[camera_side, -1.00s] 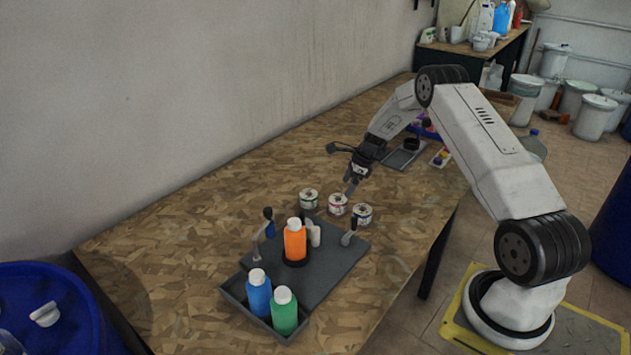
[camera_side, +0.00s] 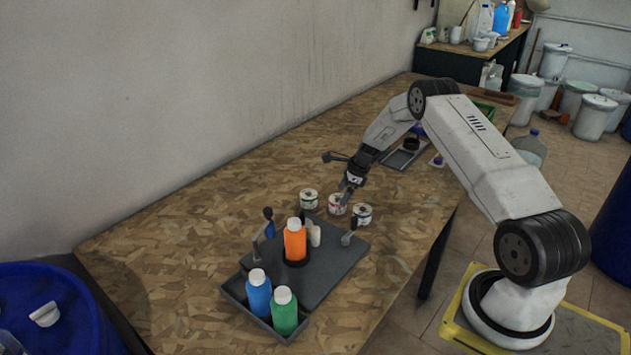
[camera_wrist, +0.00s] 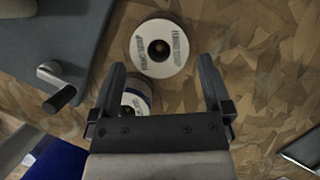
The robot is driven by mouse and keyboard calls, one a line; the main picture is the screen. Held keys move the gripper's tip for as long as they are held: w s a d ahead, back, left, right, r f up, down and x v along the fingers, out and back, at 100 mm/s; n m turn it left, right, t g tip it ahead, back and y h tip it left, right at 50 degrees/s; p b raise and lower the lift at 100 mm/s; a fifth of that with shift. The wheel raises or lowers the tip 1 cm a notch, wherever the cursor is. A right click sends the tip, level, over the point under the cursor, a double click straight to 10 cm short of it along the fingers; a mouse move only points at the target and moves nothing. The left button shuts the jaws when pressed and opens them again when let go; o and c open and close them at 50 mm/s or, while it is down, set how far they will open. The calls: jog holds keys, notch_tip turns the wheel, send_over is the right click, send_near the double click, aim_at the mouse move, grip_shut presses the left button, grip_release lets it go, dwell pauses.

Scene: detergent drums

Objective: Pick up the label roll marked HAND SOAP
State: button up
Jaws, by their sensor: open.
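Three white label rolls stand in a row on the table: a left roll with a green band (camera_side: 308,198), a middle roll with a reddish band (camera_side: 336,205) and a right roll with a blue band (camera_side: 363,214). Their print is too small to read in the side view. My gripper (camera_side: 347,191) is open just above the middle roll. In the wrist view, my open fingers (camera_wrist: 162,66) point toward a roll seen from above (camera_wrist: 159,48); its lettering is blurred.
A dark fixture plate (camera_side: 325,275) with clamp handles holds an orange bottle (camera_side: 295,243). Blue (camera_side: 259,294) and green (camera_side: 284,314) bottles stand in a tray at its front. The table left of the rolls is bare.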

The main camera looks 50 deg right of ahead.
aim_at(338, 200)
jog(key=shift+x, duration=2.15)
jog(key=c, duration=1.1)
jog(key=shift+r, duration=0.1)
jog(key=shift+r, duration=4.9)
